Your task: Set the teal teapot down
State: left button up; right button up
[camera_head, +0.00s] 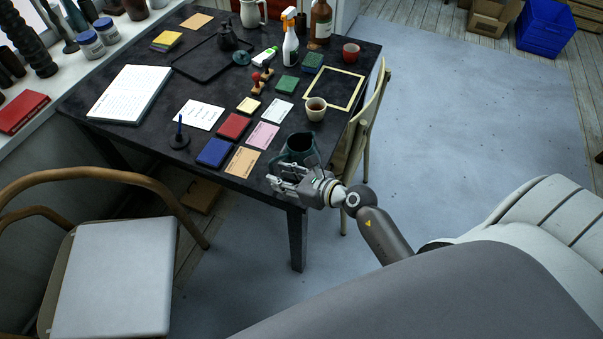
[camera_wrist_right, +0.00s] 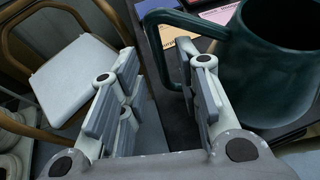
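The teal vessel (camera_head: 300,147), the task's teapot, stands upright at the front right corner of the dark table (camera_head: 215,90). In the right wrist view the vessel (camera_wrist_right: 268,70) fills the upper right, with its loop handle toward the left; no spout shows. My right gripper (camera_head: 285,181) is at the table's front edge, just in front of the vessel. In the wrist view my right gripper (camera_wrist_right: 165,75) has its fingers apart, with nothing clamped between them. The right finger overlaps the handle's lower part; I cannot tell whether they touch. My left gripper is not in view.
A cup of brown drink (camera_head: 316,108) and a black-centred frame (camera_head: 333,88) are behind the vessel. Cards and ink pads, including a blue one (camera_head: 215,152), lie to its left. A chair (camera_head: 365,125) stands close on the right, another (camera_head: 110,275) at front left.

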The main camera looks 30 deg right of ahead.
jog(key=v, duration=0.8)
jog(key=shift+b, duration=0.35)
